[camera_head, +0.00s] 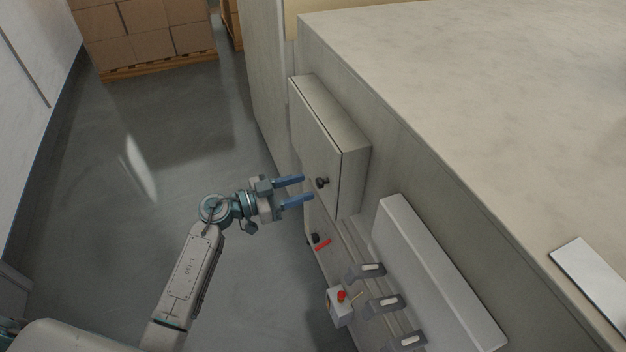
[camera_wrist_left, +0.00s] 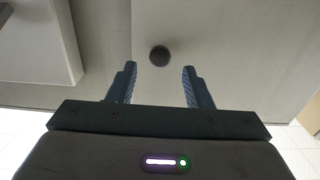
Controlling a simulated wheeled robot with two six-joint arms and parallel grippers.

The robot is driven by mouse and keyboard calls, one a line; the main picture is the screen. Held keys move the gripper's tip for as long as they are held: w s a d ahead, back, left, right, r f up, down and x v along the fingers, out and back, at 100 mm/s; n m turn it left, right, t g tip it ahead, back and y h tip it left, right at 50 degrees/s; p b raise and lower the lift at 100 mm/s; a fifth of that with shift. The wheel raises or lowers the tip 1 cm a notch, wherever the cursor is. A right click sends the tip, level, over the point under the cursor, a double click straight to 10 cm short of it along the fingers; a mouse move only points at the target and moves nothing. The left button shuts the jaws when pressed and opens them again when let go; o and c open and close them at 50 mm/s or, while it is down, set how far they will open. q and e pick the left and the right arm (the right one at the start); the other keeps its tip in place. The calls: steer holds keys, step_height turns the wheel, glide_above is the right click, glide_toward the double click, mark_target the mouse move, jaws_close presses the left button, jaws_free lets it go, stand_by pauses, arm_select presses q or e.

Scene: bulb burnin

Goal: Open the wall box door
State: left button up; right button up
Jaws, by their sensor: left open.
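The wall box (camera_head: 350,170) is a pale grey cabinet on the side of the wall, and its door (camera_head: 313,140) looks shut. A dark round knob (camera_head: 322,183) sits low on the door. My left gripper (camera_head: 308,188) is open with its blue fingers pointing at the knob. In the left wrist view, the knob (camera_wrist_left: 159,55) is beyond and roughly between the fingertips (camera_wrist_left: 160,66), with nothing held. I cannot tell the exact gap to the knob. My right gripper is not in view.
Below the box is a panel with a red lever (camera_head: 323,245), a red button (camera_head: 341,295) on a small box and several grey handles (camera_head: 382,304). A pale slanted housing (camera_head: 435,270) stands beside them. The grey floor (camera_head: 150,200) to the left is clear. Cartons (camera_head: 145,30) stand far back.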

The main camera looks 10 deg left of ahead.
mark_target(317, 183)
arm_select(q)
steer(key=shift+x, duration=2.05)
steer(key=shift+a, duration=0.1)
jaws_close()
